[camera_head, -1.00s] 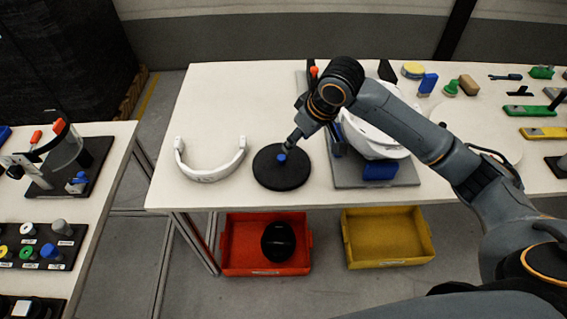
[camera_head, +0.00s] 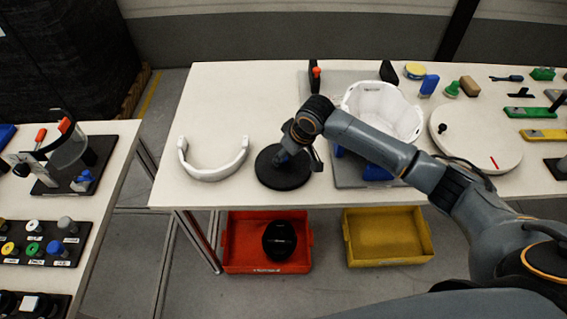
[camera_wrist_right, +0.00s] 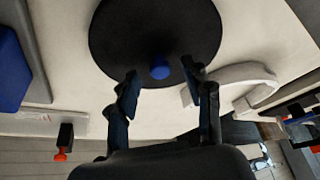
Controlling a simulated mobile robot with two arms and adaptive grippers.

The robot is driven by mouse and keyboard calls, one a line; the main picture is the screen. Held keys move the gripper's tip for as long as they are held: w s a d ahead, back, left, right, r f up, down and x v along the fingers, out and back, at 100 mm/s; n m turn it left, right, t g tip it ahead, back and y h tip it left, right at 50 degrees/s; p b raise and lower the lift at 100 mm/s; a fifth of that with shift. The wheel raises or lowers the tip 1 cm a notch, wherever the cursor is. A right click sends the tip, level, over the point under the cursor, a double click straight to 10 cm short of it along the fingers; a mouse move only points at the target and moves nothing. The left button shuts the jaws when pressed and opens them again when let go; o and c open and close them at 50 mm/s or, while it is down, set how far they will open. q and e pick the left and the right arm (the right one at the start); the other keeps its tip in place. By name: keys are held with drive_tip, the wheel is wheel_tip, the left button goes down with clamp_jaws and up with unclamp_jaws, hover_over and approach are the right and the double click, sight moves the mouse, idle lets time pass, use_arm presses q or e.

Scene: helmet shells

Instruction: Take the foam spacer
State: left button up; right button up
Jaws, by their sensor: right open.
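No part is clearly identifiable as the foam spacer. A round black disc (camera_head: 283,178) with a small blue knob lies near the table's front edge. In the right wrist view the black disc (camera_wrist_right: 150,25) fills the upper middle, and the blue knob (camera_wrist_right: 159,68) stands out near its lower edge. My right gripper (camera_wrist_right: 166,88) is open, with its two fingers on either side of the knob in the picture and apart from it. In the head view my right gripper (camera_head: 292,155) is over the disc and partly hides it. My left gripper is not in view.
A white curved band (camera_head: 212,172) lies left of the disc. A white helmet shell (camera_head: 385,108) sits on a grey fixture at right, beside a round white plate (camera_head: 475,138). A red bin (camera_head: 235,245) and yellow bin (camera_head: 388,238) are below. Another table (camera_head: 95,225) stands left.

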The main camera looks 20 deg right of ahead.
drive_tip(key=shift+x, duration=0.75)
clamp_jaws()
